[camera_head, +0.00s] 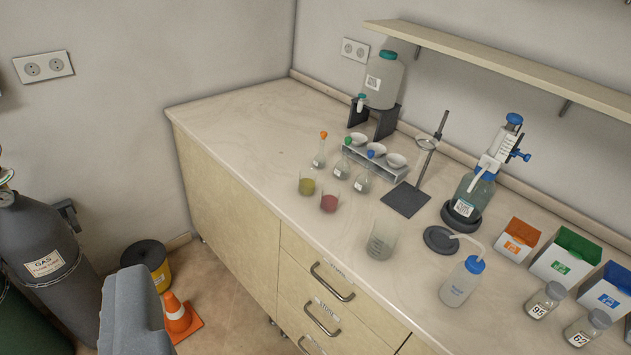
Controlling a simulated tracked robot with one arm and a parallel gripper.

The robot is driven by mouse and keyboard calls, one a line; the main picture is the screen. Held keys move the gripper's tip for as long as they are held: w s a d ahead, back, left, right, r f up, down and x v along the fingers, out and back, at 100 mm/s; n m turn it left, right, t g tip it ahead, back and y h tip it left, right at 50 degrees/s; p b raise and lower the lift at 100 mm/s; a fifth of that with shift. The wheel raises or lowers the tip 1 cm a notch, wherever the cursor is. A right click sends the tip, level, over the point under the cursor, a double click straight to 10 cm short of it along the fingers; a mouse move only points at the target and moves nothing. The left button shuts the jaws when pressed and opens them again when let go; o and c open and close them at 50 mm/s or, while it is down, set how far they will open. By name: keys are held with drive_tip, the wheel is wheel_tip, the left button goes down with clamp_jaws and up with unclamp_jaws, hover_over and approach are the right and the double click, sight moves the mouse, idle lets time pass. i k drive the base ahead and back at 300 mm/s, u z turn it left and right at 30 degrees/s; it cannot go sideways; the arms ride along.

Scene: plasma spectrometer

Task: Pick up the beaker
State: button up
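A clear glass beaker (382,240) with faint markings stands upright near the bench's front edge, right of centre. It looks empty. Two smaller glass vessels stand further back to its left, one with yellow-green liquid (307,187) and one with red liquid (329,203). A grey blocky part at the bottom left looks like my gripper (137,308). It is well to the left of the beaker, in front of the cabinet. Only one side of it shows, so I cannot tell if it is open, and I see nothing held in it.
The bench (235,115) is clear at its left end. Flasks with coloured stoppers, a stand (405,199), a wash bottle (462,282) and a dispenser bottle (470,197) surround the beaker. Drawer handles (332,283) jut out below. Gas cylinders (45,245) and a cone (178,318) stand left.

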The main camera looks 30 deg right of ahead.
sight(330, 199)
drive_tip(key=u, duration=0.05)
drive_tip(key=i, duration=1.25)
drive_tip(key=z, duration=1.3)
